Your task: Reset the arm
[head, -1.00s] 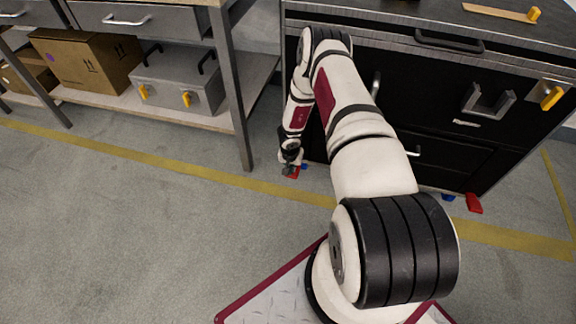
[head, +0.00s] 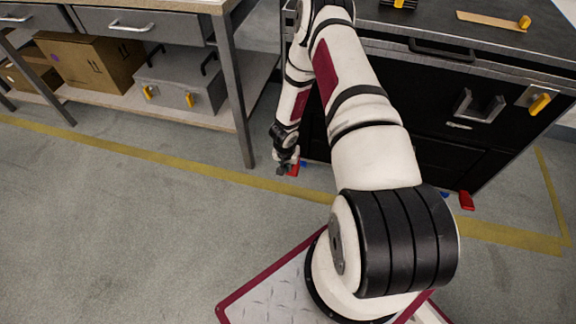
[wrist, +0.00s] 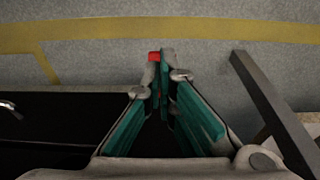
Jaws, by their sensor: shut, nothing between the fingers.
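My gripper (head: 284,171) hangs low, pointing down, at the left front corner of the black cabinet (head: 430,130) in the head view. In the wrist view its green-padded fingers (wrist: 160,62) meet at the tips, with nothing between them. My white arm arches up from my base and bends down to the gripper, hiding part of the cabinet front.
A workbench (head: 232,75) stands left, its leg close to my gripper. Its lower shelf holds a grey toolbox (head: 180,85) and a cardboard box (head: 95,65). A wooden strip (head: 490,20) lies on the cabinet top. The floor at left is clear, crossed by a yellow line (head: 150,160).

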